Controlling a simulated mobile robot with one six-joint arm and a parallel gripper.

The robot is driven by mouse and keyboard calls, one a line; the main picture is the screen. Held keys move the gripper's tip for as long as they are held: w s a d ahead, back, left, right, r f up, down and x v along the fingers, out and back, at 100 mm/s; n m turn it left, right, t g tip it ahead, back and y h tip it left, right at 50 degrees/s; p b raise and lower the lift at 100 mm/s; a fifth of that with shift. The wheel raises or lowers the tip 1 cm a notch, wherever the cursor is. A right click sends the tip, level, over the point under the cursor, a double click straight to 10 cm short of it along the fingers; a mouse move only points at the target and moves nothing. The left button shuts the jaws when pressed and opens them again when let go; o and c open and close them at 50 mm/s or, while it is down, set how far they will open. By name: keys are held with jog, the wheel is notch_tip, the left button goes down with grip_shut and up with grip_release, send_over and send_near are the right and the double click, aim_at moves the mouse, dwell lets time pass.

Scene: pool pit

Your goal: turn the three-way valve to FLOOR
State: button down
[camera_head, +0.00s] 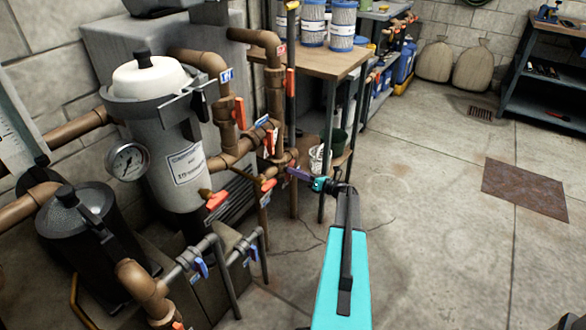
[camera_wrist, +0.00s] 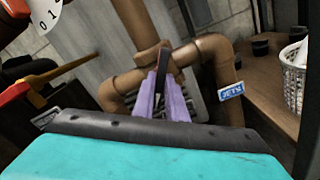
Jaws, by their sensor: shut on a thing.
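The three-way valve sits in the copper pipes; its body (camera_wrist: 188,52) is behind my fingers in the wrist view. A dark narrow lever (camera_wrist: 164,58) rises between the purple fingertips of my gripper (camera_wrist: 163,78), which are shut on it. A tag reading "JETS" (camera_wrist: 231,91) is on the right-hand pipe. I cannot make out a FLOOR tag. In the head view, my gripper (camera_head: 289,172) reaches left to the pipes beside the wooden table, and the lever in its grasp is too small to tell there.
A grey filter housing (camera_head: 178,150) with a pressure gauge (camera_head: 127,162) stands left. Other red handles (camera_head: 217,200) and blue handles (camera_head: 200,267) are close by. A wooden table (camera_head: 315,62) with filter cartridges stands behind. The concrete floor at right is clear around a rusty plate (camera_head: 524,188).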

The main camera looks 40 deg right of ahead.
jog(key=shift+d+r+m+p, duration=0.1)
jog(key=shift+m+p, duration=1.4)
jog(key=shift+p, duration=1.25)
jog(key=shift+r+m+p, duration=0.1)
jog(key=shift+m+p, duration=1.4)
jog(key=shift+p, duration=1.25)
jog(key=m+p, duration=0.2)
jog(key=p, duration=0.2)
jog(key=m+p, duration=0.3)
jog(key=shift+f+m, duration=0.15)
jog(key=shift+m, duration=0.25)
jog(key=c, duration=1.7)
grip_release()
jog(key=shift+s, duration=0.1)
